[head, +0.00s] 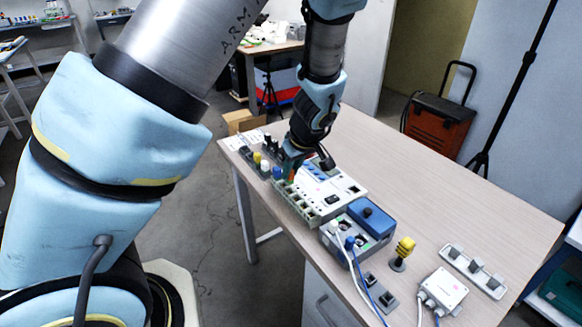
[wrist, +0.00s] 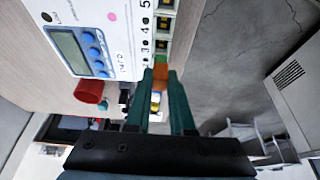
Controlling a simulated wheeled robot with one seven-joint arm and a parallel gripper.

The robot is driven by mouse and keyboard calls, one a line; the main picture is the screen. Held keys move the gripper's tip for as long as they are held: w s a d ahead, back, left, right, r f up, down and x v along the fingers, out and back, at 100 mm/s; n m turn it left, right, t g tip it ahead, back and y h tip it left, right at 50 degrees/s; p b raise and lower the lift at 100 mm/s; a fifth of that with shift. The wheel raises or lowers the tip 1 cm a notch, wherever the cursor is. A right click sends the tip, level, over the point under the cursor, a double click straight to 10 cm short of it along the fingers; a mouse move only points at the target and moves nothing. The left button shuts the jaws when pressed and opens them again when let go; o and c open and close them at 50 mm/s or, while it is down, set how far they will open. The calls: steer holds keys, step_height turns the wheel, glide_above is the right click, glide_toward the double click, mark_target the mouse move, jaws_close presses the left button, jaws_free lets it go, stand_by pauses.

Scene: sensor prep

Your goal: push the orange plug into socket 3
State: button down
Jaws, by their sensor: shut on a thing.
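My gripper (wrist: 160,76) is shut on the orange plug (wrist: 159,80), which shows between the two green fingers in the wrist view. In the head view my gripper (head: 289,172) is at the far end of the pale socket strip (head: 296,206), with a little orange showing. In the wrist view a row of dark sockets (wrist: 162,22) with yellow inside runs up from the fingertips, beside printed numbers. A green part (wrist: 161,60) shows just beyond the plug. The plug's front end is hidden, so I cannot tell whether it is in a socket.
A white panel (wrist: 105,35) with a display and blue buttons lies beside the sockets; a red knob (wrist: 89,92) is close to the fingers. Yellow (head: 257,158), white and blue plugs stand near my gripper. A blue-topped box (head: 371,218) with cables stands nearer.

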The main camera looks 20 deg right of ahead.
mark_target(292, 178)
steer(key=shift+f, duration=0.65)
steer(key=shift+f+b, duration=1.35)
steer(key=shift+b, duration=0.55)
stand_by(3.0)
steer(key=c, duration=0.5)
jaws_free()
steer(key=shift+c, duration=0.2)
steer(key=shift+r, duration=0.15)
steer(key=shift+r+p, duration=2.6)
steer(key=shift+r, duration=0.8)
